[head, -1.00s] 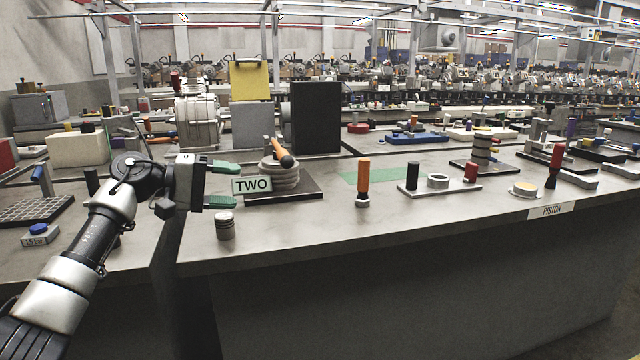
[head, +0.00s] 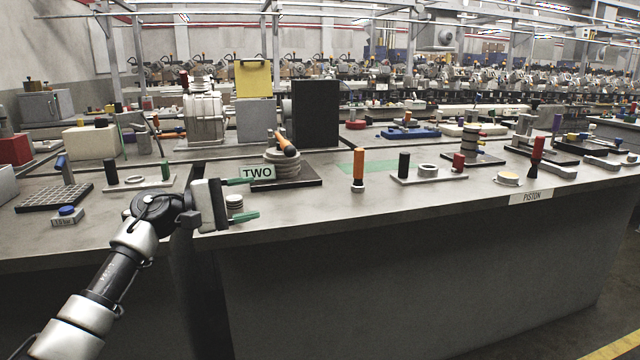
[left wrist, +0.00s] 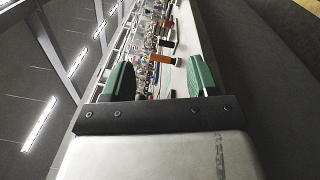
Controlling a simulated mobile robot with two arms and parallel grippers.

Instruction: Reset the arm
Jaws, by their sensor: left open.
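My left gripper (head: 247,199) is open, its two green fingertips apart, near the front edge of the workbench (head: 330,208) in the head view. A small grey ridged cylinder (head: 235,203) shows between or behind the fingers; I cannot tell its depth relative to them, and no grip on it shows. In the left wrist view the open fingers (left wrist: 158,82) point along the bench, with nothing held between them. My right gripper is not in view.
Behind the gripper stand a "TWO" sign (head: 257,173) and a ringed stack (head: 283,165) with an orange-handled tool (head: 286,146). An orange-topped post (head: 358,165) stands to the right. Floor in front is clear.

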